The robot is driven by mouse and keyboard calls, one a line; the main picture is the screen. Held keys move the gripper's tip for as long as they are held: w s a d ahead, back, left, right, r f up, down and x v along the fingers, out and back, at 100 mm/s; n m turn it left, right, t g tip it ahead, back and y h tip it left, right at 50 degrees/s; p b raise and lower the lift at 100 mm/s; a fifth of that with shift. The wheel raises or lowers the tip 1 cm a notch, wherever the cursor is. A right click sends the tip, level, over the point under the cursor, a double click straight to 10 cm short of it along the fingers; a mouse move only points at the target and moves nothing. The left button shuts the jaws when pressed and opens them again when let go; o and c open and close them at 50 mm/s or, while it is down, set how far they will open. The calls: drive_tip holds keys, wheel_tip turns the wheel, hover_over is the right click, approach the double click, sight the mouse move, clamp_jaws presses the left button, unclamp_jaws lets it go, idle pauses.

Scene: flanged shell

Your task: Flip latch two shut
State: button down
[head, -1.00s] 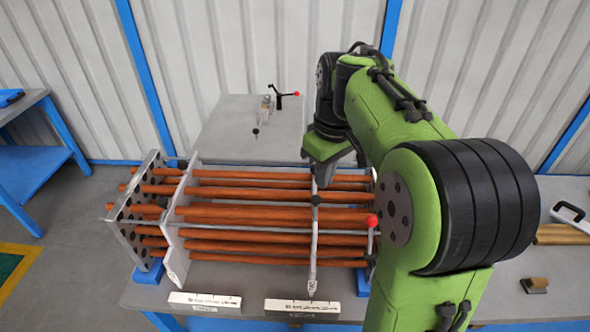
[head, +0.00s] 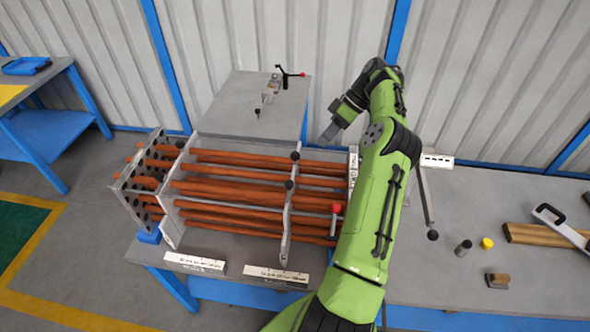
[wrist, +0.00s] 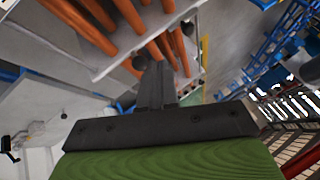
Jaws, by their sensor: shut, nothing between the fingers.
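A shell of copper-coloured rods (head: 235,190) held in pale plates lies on the table. A red-knobbed lever (head: 336,209) stands at its front right, beside my arm. Another lever (head: 303,75), black with a red tip, is on the grey panel behind. Dark round knobs (head: 295,156) top the middle plate (head: 286,225). I cannot tell which part is latch two. My gripper (head: 328,136) is shut and empty, above the back right of the shell. In the wrist view the closed fingers (wrist: 155,85) point at the rods (wrist: 120,20), with a dark knob (wrist: 140,62) close by the tips.
My arm hides the shell's right end. White label plates (head: 277,276) line the front.

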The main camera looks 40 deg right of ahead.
sight(289, 188)
drive_tip(key=x, duration=0.9)
drive_tip(key=shift+a+f, duration=0.1)
drive_tip(key=shift+f, duration=0.1)
drive_tip(key=a, duration=0.2)
drive_tip(key=s+a, duration=0.1)
drive_tip(key=a, duration=0.1)
drive_tip(key=shift+f, duration=0.25)
